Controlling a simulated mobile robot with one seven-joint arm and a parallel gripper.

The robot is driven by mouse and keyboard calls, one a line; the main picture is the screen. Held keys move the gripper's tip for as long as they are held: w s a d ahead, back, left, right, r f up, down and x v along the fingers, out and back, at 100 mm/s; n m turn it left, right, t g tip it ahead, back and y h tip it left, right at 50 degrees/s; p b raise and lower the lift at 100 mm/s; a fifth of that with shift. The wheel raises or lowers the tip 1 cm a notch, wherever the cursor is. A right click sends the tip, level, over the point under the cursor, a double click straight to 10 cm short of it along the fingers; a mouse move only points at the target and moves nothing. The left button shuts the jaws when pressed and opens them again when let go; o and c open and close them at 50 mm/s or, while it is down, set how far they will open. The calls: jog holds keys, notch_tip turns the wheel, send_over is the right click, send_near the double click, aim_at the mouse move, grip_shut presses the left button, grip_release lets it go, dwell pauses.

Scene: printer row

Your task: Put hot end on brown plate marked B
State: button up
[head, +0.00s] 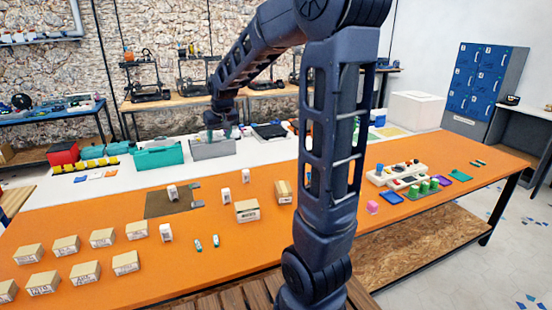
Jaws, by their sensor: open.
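My gripper (222,130) is small and far off in the head view, at the end of my arm. It is open and appears above or in front of a grey bin (213,150) at the back of the table. A flat dark brown plate (158,207) lies on the orange table at centre left, with small grey tabs at its right edge. Any letter on it is too small to read. A small white upright block (172,192) stands on this plate. I cannot tell which thing is the hot end.
Cardboard boxes (66,246) fill the table's left front. White blocks (166,232) and a larger box (247,211) stand near the plate. A teal bin (158,156) and red box (62,154) stand behind. A button panel (398,172) and coloured pieces lie right; my arm hides the middle.

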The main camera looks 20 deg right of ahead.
jog(key=s+d, duration=0.3)
jog(key=s, duration=0.6)
jog(key=s+d+r+m, duration=0.1)
jog(key=s+d, duration=0.3)
jog(key=s, duration=0.6)
jog(key=s+d+r+m, duration=0.1)
jog(key=s+d, duration=0.2)
jog(key=s, duration=0.7)
jog(key=shift+d+h, duration=0.15)
jog(key=shift+h, duration=0.25)
